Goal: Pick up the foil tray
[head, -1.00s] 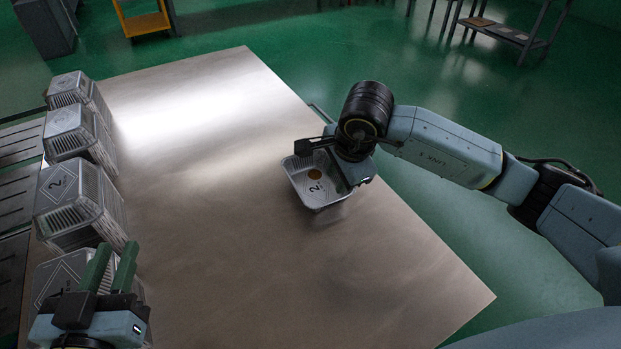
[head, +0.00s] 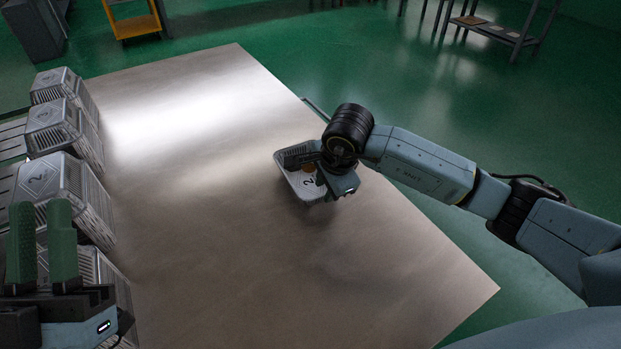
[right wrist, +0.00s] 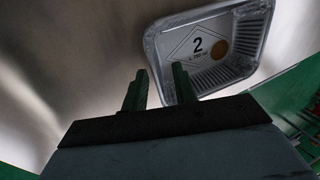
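The foil tray (head: 289,177) is a shallow silver tray with a ribbed wall, a label marked 2 and a round brown spot inside. It lies open side up on the table, right of its middle. My right gripper (head: 308,160) is over the tray and hides part of it. In the right wrist view the foil tray (right wrist: 235,73) is at the upper right. One finger overlaps the tray's near left edge in the picture; contact cannot be told. My left gripper (head: 42,225) is open and empty at the lower left.
Several silver ribbed containers (head: 66,188) stand in a row along the table's left side, near and behind my left gripper. The wide table (head: 210,230) is bare between them and the tray. Its right edge is close to the tray, with green floor beyond.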

